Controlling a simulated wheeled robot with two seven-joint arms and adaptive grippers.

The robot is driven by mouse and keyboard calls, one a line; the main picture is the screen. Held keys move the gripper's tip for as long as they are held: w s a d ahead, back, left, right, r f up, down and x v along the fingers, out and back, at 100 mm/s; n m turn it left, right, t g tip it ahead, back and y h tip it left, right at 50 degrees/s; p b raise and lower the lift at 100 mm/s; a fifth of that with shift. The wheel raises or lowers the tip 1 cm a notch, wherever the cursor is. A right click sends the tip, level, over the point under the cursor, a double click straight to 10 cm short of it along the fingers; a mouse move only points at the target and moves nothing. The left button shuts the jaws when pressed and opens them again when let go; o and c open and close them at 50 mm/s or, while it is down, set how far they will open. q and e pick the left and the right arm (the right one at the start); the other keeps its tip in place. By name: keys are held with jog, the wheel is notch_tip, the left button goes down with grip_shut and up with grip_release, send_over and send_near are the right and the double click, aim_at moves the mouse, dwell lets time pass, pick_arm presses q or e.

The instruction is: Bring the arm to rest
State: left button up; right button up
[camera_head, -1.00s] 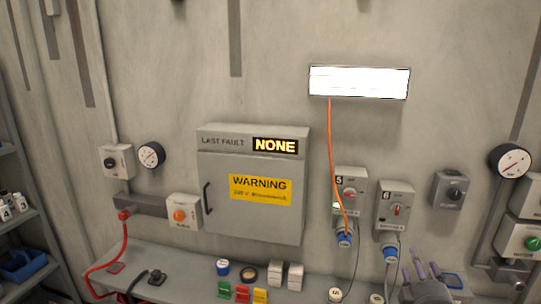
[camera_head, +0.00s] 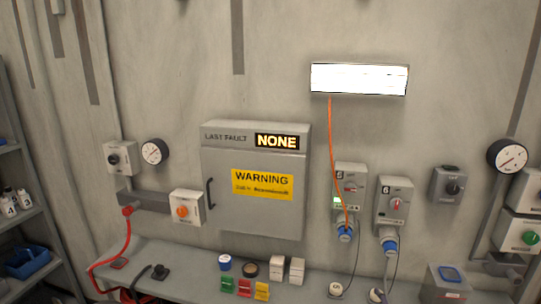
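Neither of my grippers shows in the head view, and no part of my arms can be made out. The grey cabinet (camera_head: 225,198) on the wall is shut, with a yellow warning label (camera_head: 262,184) and a display (camera_head: 277,141) reading NONE. The two grey socket boxes, marked 5 or 6 (camera_head: 350,180) and 6 (camera_head: 395,194), each have a blue plug (camera_head: 345,233) or blue connector (camera_head: 389,245) below. An orange cord (camera_head: 332,150) runs from the bright lamp panel (camera_head: 359,79) down to the left one.
The shelf (camera_head: 190,265) below carries a blue-topped pot (camera_head: 224,262), small coloured blocks (camera_head: 244,286), white blocks (camera_head: 297,269) and a grey box (camera_head: 445,284) with a blue top. A red hose (camera_head: 127,232) hangs at left. A storage rack (camera_head: 22,225) stands far left.

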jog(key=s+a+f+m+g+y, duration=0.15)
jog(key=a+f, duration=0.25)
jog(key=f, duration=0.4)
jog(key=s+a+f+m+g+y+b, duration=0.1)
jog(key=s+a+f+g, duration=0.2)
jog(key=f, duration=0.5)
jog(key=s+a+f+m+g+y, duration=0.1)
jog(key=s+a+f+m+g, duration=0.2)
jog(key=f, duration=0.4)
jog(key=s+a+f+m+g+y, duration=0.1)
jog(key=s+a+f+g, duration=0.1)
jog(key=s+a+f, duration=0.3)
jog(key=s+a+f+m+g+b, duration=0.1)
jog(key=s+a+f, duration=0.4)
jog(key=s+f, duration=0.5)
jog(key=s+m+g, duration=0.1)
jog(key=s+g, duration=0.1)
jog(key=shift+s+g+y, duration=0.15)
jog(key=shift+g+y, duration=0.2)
